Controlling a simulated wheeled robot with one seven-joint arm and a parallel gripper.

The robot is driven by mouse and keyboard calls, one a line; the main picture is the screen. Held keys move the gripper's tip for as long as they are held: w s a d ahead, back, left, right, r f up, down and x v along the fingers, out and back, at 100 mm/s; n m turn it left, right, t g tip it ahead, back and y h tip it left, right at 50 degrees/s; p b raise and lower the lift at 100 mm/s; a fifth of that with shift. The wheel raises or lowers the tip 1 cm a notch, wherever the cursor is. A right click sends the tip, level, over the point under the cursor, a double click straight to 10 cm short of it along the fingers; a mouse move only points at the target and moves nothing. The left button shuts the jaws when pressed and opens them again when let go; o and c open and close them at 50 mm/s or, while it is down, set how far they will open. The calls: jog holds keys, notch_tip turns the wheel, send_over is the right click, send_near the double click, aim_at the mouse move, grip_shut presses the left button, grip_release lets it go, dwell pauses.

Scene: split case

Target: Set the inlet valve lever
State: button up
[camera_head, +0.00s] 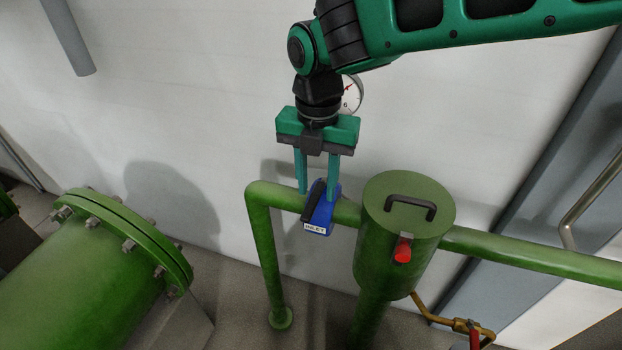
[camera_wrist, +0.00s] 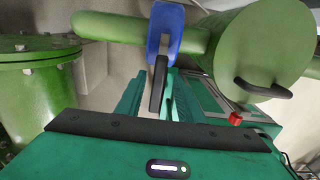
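The inlet valve is a blue bracket (camera_head: 325,213) with a white label reading INLET, mounted on the green horizontal pipe. Its black lever (camera_head: 313,202) tilts along the bracket, toward the camera. In the wrist view the blue bracket (camera_wrist: 166,22) is at the top centre and the black lever (camera_wrist: 158,84) points down toward my gripper. My gripper (camera_head: 318,193) points down at the lever, its two teal fingers apart. In the wrist view the lever appears between the fingers, with no clear contact on either side. The exact depth between fingertips and lever is hard to tell.
A green cylindrical vessel (camera_head: 408,205) with a black handle and a red knob (camera_head: 402,251) stands right of the valve. A gauge (camera_head: 352,94) is on the white wall behind my wrist. A large flanged green pipe (camera_head: 95,270) lies at left. A brass fitting (camera_head: 462,325) is low right.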

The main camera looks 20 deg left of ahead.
aim_at(317, 193)
jog(key=shift+r, duration=0.1)
notch_tip(317, 193, up, 10)
jog(key=shift+r, duration=0.25)
dwell(0.4)
